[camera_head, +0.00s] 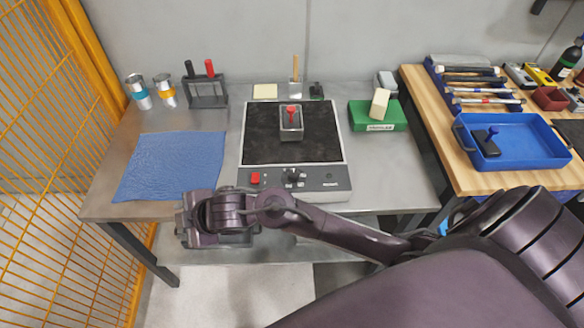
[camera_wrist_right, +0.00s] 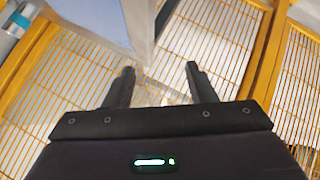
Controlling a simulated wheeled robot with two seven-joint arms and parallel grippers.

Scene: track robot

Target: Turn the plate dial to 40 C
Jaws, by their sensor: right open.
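The hot plate (camera_head: 250,150) stands on the grey bench in the head view. It has a dark top and a grey front panel. Its black plate dial (camera_head: 293,176) is in the middle of that panel, right of a red switch (camera_head: 255,178). The dial's setting is too small to read. My right arm crosses in front of the plate, with its wrist left of and nearer than the dial. My right gripper (camera_wrist_right: 161,70) is open and empty in the right wrist view, apart from the dial. My left gripper is not in view.
A metal block with a red knob (camera_head: 291,122) sits on the plate. A blue cloth (camera_head: 172,165) lies left. Two cans, a rack (camera_head: 206,92) and a green box (camera_head: 377,115) stand around. A yellow mesh fence (camera_head: 60,170) bounds the left; a wooden tool bench is right.

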